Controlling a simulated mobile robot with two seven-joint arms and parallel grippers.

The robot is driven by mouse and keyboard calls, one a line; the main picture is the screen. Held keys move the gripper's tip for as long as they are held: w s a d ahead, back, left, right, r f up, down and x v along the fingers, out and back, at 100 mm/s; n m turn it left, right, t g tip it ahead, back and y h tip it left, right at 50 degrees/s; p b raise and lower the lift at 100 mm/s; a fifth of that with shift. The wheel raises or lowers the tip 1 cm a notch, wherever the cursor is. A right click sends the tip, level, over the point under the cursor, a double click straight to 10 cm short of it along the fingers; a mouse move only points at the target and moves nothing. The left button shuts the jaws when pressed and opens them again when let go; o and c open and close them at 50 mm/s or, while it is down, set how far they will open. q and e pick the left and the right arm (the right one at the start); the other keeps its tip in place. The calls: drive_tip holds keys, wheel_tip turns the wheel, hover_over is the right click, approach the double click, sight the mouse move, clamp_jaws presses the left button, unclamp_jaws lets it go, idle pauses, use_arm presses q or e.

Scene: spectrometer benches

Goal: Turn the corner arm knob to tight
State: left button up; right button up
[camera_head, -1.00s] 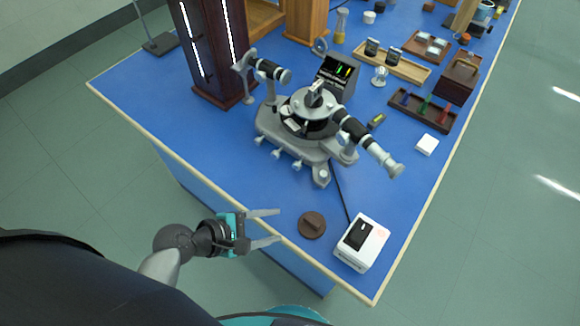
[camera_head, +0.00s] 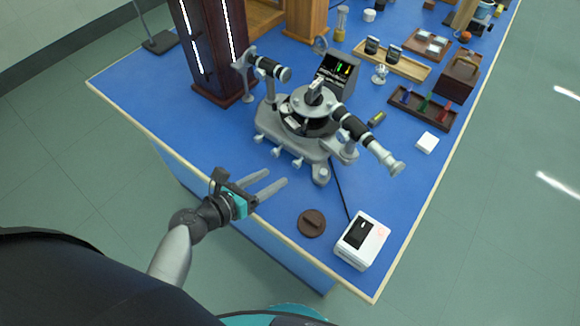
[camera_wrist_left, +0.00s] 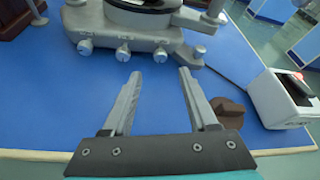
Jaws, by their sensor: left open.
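The grey spectrometer (camera_head: 300,125) stands on the blue bench, with a round table on top and a telescope arm (camera_head: 370,140) reaching right. Several small knobs line its front edge; in the left wrist view they show at the top, one of them a middle knob (camera_wrist_left: 123,53). I cannot tell which knob is the corner arm one. My left gripper (camera_head: 275,181) is open and empty at the bench's front edge, in front of the knobs and apart from them. Its fingers (camera_wrist_left: 158,80) point toward the knob row. My right gripper is not in view.
A brown round lid-like piece (camera_head: 312,223) lies right of my left gripper. A white box (camera_head: 362,241) with a dark panel stands at the near right corner. A dark lamp tower (camera_head: 215,50) stands behind left. The front left of the bench (camera_head: 170,115) is clear.

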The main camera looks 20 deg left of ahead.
sight(295, 165)
use_arm(q)
drive_tip(key=b+x, duration=0.1)
drive_tip(key=x, duration=0.6)
drive_tip(key=shift+w+d+f, duration=0.15)
drive_tip(key=shift+w+d, duration=0.05)
drive_tip(key=shift+w, duration=0.15)
clamp_jaws()
